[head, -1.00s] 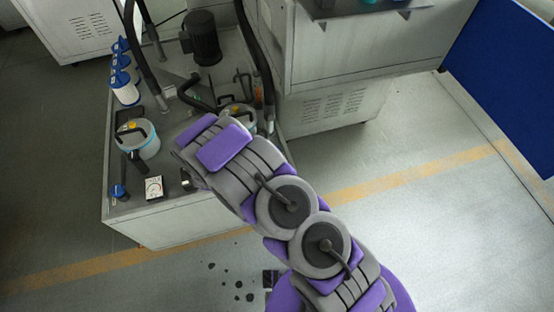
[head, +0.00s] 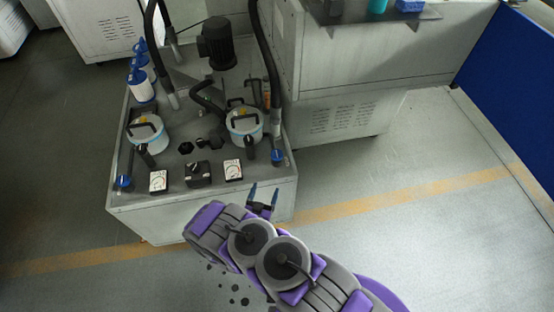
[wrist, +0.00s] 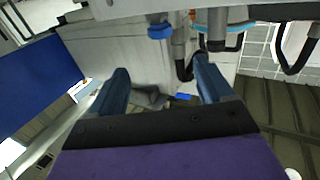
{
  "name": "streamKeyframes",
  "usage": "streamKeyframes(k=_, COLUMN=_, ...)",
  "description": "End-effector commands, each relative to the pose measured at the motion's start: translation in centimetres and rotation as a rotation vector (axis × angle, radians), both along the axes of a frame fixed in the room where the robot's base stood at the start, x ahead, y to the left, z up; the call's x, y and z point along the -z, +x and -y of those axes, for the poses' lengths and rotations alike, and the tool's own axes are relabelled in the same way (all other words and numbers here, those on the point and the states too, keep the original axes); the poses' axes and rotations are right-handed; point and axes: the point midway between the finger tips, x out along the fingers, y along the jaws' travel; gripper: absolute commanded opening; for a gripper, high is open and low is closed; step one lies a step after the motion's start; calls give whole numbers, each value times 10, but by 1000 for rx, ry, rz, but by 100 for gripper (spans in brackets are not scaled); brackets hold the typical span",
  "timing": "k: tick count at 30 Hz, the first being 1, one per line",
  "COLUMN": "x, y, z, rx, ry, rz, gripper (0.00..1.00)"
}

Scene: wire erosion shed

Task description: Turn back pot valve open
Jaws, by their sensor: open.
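Two white pots with blue bands and black handles sit on the grey tank unit: a left pot (head: 147,136) and a right pot (head: 244,122). I cannot tell which is the back pot. A black valve handle (head: 249,152) is in front of the right pot, and another black handle (head: 146,156) is in front of the left one. A blue knob (head: 277,157) is at the right front corner. My gripper (head: 263,190) is open and empty, in front of the tank's front edge. In the wrist view, a blue knob (wrist: 159,31) and a blue-banded pot (wrist: 228,25) lie beyond the open fingers.
Two dial gauges (head: 158,181) (head: 233,170) and a black box (head: 198,175) line the tank's front. A black motor (head: 217,43), hoses (head: 263,40) and white-and-blue filters (head: 141,85) stand behind. A grey machine (head: 370,60) is at right. The floor in front is clear.

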Motion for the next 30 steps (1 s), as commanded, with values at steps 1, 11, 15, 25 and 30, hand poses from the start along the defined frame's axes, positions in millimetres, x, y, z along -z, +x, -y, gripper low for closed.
streamKeyframes(k=1, x=1, y=8, z=3, rx=6, ry=1, rz=1, gripper=80)
streamKeyframes(k=11, x=1, y=70, z=16, rx=7, ry=6, rz=1, gripper=80)
streamKeyframes(k=15, x=2, y=96, z=23, rx=7, ry=4, rz=-1, gripper=80)
streamKeyframes(k=25, x=0, y=148, z=30, rx=3, ry=4, rz=2, gripper=80)
streamKeyframes(k=30, x=-1, y=159, z=32, rx=2, ry=2, rz=1, gripper=80)
